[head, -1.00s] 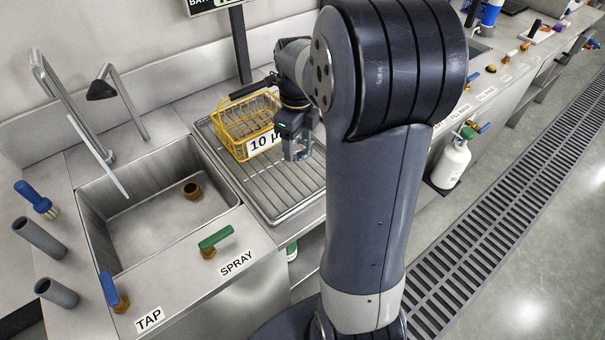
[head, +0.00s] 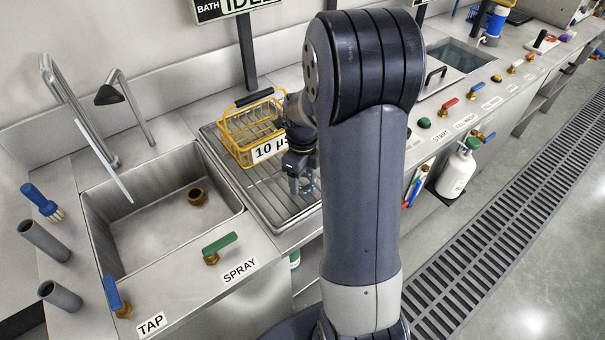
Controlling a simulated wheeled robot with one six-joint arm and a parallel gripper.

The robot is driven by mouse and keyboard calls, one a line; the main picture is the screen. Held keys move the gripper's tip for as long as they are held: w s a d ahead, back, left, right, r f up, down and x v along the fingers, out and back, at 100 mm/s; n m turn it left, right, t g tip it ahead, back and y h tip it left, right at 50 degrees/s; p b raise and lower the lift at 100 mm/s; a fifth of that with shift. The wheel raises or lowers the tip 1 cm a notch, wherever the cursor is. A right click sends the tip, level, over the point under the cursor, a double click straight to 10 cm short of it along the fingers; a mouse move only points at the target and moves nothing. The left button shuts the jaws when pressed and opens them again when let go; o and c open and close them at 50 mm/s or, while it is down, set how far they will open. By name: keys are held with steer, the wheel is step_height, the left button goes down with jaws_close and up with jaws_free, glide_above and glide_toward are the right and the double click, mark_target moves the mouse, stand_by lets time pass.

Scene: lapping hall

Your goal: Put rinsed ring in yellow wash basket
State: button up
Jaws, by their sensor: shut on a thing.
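The yellow wash basket (head: 235,150) is a wire basket with a black handle and a "10 µ" label on its front. It stands on the ribbed drain rack right of the sink, and its right end is partly hidden by my arm. My gripper (head: 300,185) points down over the rack, to the right of and nearer than the basket, outside it. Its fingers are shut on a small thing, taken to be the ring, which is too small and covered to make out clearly. No other ring shows.
The steel sink (head: 165,215) lies left of the drain rack (head: 262,200). A green spray valve (head: 220,243) and a blue tap valve (head: 113,293) stand along its front. A black post (head: 246,55) rises behind the basket. My arm hides the counter to its rear.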

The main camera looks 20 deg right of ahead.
steer(key=shift+f, duration=0.2)
steer(key=o, duration=1.2)
steer(key=shift+r, duration=0.1)
